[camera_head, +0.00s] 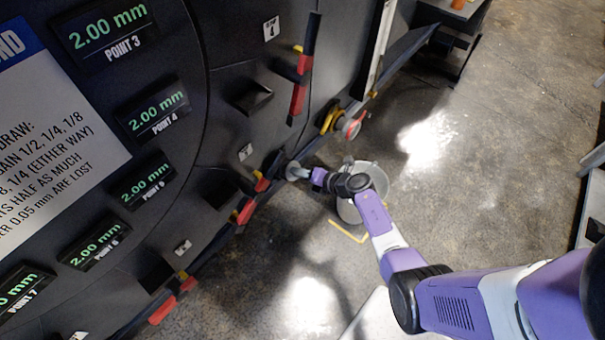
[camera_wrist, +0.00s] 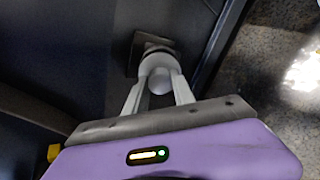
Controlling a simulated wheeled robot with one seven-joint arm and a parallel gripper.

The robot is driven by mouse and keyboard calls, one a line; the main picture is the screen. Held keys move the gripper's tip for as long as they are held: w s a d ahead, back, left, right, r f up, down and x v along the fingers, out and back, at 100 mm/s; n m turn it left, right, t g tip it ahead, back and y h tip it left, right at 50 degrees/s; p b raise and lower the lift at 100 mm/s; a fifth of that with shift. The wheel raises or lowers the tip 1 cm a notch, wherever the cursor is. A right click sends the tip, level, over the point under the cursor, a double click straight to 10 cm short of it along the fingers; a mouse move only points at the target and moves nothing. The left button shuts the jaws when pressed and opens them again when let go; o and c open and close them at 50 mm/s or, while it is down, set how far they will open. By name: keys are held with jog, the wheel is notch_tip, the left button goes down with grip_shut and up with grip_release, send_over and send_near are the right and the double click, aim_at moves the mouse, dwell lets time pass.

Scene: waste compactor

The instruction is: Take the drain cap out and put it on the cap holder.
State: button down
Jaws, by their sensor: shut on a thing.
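The drain cap (camera_wrist: 158,66) is a pale grey, rounded piece in the wrist view, at a dark square fitting (camera_wrist: 134,58) on the machine's black wall. My gripper (camera_wrist: 160,82) has its two pale fingers on either side of the cap and is shut on it. The cap looks to be still at the fitting; how deep it sits is hidden. I cannot make out the cap holder for sure.
A grey bucket (camera_head: 372,176) stands on the floor below my wrist, near yellow floor marks (camera_head: 346,232). Red and yellow levers (camera_head: 300,88) line the machine.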

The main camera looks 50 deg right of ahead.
jog(key=shift+b+x, duration=0.65)
jog(key=shift+x, duration=0.45)
dwell(0.3)
jog(key=c, duration=0.7)
grip_release()
jog(key=shift+c, duration=0.2)
jog(key=shift+s+r, duration=0.1)
jog(key=shift+s, duration=0.05)
jog(key=shift+s+d+r+p, duration=0.1)
jog(key=shift+s+r+p, duration=0.3)
jog(key=shift+p, duration=0.25)
jog(key=shift+p+v, duration=2)
jog(key=shift+v, duration=0.85)
jog(key=shift+s+f, duration=0.1)
jog(key=shift+f, duration=0.05)
